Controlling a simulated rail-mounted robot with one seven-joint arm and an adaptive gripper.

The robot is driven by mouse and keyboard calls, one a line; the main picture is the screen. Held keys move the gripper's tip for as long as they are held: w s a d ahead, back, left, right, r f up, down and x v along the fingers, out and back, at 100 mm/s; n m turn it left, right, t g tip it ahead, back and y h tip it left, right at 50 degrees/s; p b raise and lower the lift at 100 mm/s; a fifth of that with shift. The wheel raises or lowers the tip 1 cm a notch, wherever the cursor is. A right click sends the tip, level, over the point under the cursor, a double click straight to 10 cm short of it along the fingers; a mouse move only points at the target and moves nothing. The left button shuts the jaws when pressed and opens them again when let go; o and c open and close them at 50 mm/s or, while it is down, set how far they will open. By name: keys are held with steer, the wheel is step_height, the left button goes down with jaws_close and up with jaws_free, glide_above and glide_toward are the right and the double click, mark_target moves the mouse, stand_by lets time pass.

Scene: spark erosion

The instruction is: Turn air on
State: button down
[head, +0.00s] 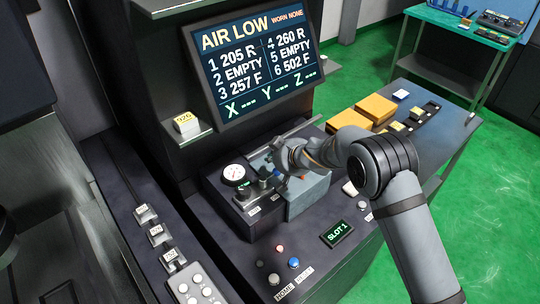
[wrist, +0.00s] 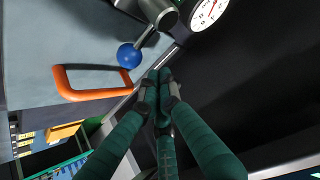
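The air gauge (head: 233,173) is a white dial on the dark console, and part of it shows at the top of the wrist view (wrist: 208,10). Beside it stands a grey valve fitting (head: 262,186). In the wrist view a grey lever with a blue ball knob (wrist: 129,56) sticks out from the fitting. My gripper (head: 277,158) is above the grey-blue box by the valve. In the wrist view its fingertips (wrist: 159,76) are together with nothing seen between them, to the right of and below the blue knob, apart from it in the picture. The screen (head: 255,60) reads "AIR LOW".
An orange handle (wrist: 88,92) is on the grey-blue box (head: 308,197), close to my fingers. Console buttons (head: 280,262) and a "SLOT 1" display (head: 337,233) lie in front. Orange blocks (head: 375,107) stand on the surface at right. A green-topped table (head: 455,22) is behind.

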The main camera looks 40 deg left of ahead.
steer(key=shift+s+d+f+b, duration=0.3)
steer(key=shift+s+d+f, duration=0.05)
steer(key=shift+d, duration=0.25)
steer(key=shift+w+f+b, duration=0.1)
steer(key=shift+f+b, duration=0.05)
steer(key=shift+b, duration=0.5)
steer(key=shift+d, duration=0.1)
steer(key=shift+m+b, duration=0.3)
steer(key=shift+t, duration=0.3)
steer(key=shift+d, duration=0.1)
